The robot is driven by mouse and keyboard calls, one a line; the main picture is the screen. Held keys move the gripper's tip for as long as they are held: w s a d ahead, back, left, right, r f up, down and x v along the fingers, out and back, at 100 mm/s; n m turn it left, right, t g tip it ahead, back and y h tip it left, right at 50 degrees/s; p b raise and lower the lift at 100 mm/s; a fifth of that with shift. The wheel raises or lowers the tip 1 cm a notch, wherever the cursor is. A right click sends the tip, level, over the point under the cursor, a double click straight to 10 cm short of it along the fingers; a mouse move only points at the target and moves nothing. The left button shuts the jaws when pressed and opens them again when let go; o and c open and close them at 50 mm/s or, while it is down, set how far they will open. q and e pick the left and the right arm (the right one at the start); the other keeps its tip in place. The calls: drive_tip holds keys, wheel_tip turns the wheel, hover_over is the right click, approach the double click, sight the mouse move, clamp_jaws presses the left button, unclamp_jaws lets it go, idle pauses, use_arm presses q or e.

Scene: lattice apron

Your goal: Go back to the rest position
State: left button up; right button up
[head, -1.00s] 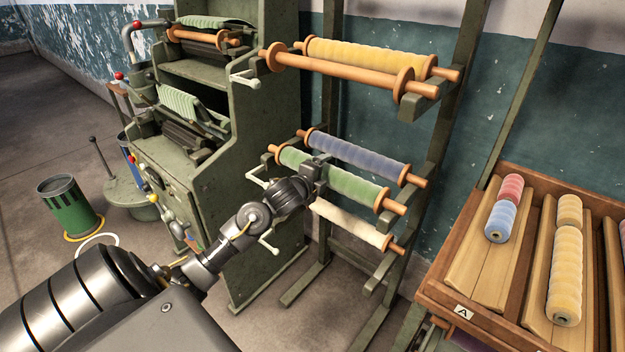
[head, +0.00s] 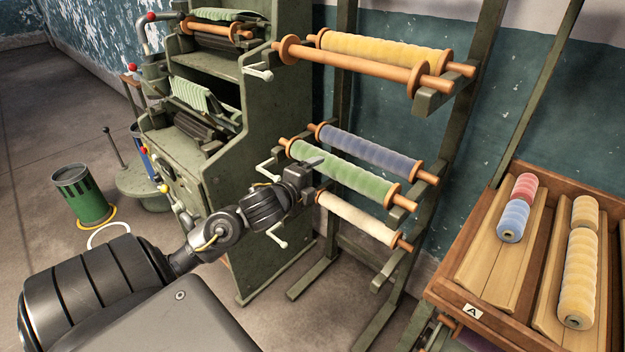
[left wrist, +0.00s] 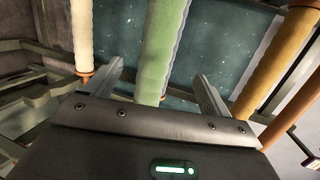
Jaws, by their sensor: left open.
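My left gripper (head: 312,168) is in front of the rack, close to the green roll (head: 345,177) on its orange-ended spindle. In the left wrist view its two fingers (left wrist: 160,85) stand apart, with the green roll (left wrist: 160,45) beyond and between them; I cannot tell whether they touch it. The cream roll (head: 355,219) hangs below, and the blue-grey roll (head: 365,152) lies behind the green one. My right gripper does not show.
A yellow roll (head: 385,50) and a bare orange spindle (head: 360,66) sit higher on the rack. A green machine (head: 265,130) with cranks stands left. A wooden tray (head: 455,285) of spools is at right. A green bin (head: 82,195) stands on open floor.

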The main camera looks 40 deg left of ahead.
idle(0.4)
use_arm(q)
wheel_tip(320, 180, down, 25)
drive_tip(key=a+n+g, duration=0.3)
drive_tip(key=n+g, duration=0.1)
drive_tip(key=n, duration=0.1)
drive_tip(key=s+d+f+n+g+h, duration=0.1)
drive_tip(key=s+d+f+n+g, duration=0.1)
drive_tip(key=s+f, duration=0.5)
drive_tip(key=s+d+f+n+g, duration=0.1)
drive_tip(key=s+f+n+g, duration=0.15)
drive_tip(key=f, duration=0.85)
drive_tip(key=s+d+f+n+g, duration=0.1)
drive_tip(key=s+d+f, duration=0.2)
drive_tip(key=s+f, duration=0.4)
drive_tip(key=s+d+f+n+g, duration=0.1)
drive_tip(key=s+d+f, duration=0.2)
drive_tip(key=s+f, duration=0.4)
drive_tip(key=s+d+f+g, duration=0.1)
drive_tip(key=s+d+f, duration=0.1)
drive_tip(key=s, duration=0.4)
drive_tip(key=s+d+f+n+g+h, duration=0.1)
drive_tip(key=s+d+f, duration=0.2)
drive_tip(key=s, duration=0.4)
drive_tip(key=s+d+f+n+g, duration=0.1)
drive_tip(key=s+d+f, duration=0.2)
drive_tip(key=s, duration=0.4)
drive_tip(key=shift+s+d+h, duration=0.2)
drive_tip(key=shift+d+h, duration=0.1)
drive_tip(key=shift+d, duration=0.1)
